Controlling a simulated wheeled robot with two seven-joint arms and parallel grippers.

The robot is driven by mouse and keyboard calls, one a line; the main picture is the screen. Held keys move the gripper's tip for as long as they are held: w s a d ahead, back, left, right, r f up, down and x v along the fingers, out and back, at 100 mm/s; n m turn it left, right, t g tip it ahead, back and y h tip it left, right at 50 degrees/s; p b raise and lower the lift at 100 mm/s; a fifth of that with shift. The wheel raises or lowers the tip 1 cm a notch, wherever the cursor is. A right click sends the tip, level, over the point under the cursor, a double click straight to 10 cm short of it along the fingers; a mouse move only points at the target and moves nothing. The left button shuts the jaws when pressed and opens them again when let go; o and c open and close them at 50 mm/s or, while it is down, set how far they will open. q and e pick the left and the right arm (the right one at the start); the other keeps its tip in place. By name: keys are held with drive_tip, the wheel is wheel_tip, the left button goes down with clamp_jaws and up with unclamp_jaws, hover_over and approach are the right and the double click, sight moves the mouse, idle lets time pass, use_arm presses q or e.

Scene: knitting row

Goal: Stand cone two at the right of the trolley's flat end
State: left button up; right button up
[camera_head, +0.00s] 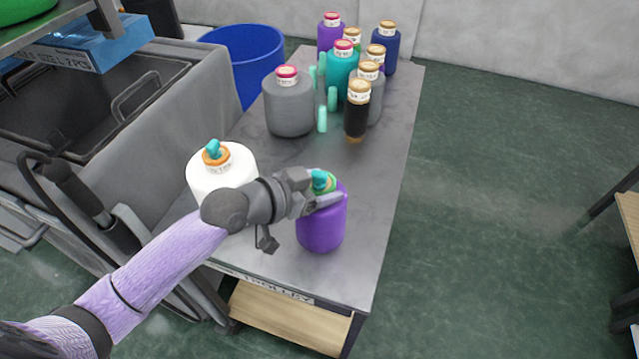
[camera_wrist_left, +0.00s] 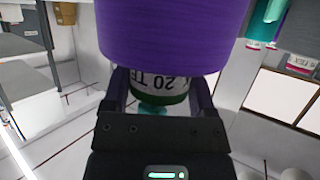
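A purple yarn cone (camera_head: 321,222) stands upright at the right of the near end of the grey trolley top (camera_head: 362,240). I cannot tell whether its base touches the top. My left gripper (camera_head: 318,191) has its fingers on both sides of the cone's neck, just under the teal piece on top. In the left wrist view the purple cone (camera_wrist_left: 175,35) fills the upper middle, with its printed collar (camera_wrist_left: 160,82) between the fingers. A white cone (camera_head: 221,172) with an orange top and a teal piece stands to the left, partly behind my left arm. My right gripper is out of view.
A grey cone (camera_head: 289,105) and several purple, teal, blue and black cones crowd the trolley's far end, with light green pegs (camera_head: 322,119) among them. The middle of the top is clear. A grey bin (camera_head: 185,100) and a blue tub (camera_head: 250,60) flank the left side.

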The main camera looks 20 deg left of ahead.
use_arm(q)
drive_tip(key=o, duration=0.3)
drive_tip(key=shift+s+a+r, duration=0.1)
drive_tip(key=shift+r, duration=0.1)
drive_tip(key=p+v, duration=0.3)
drive_tip(key=v, duration=0.8)
drive_tip(key=shift+s+a, duration=0.2)
drive_tip(key=shift+s, duration=0.1)
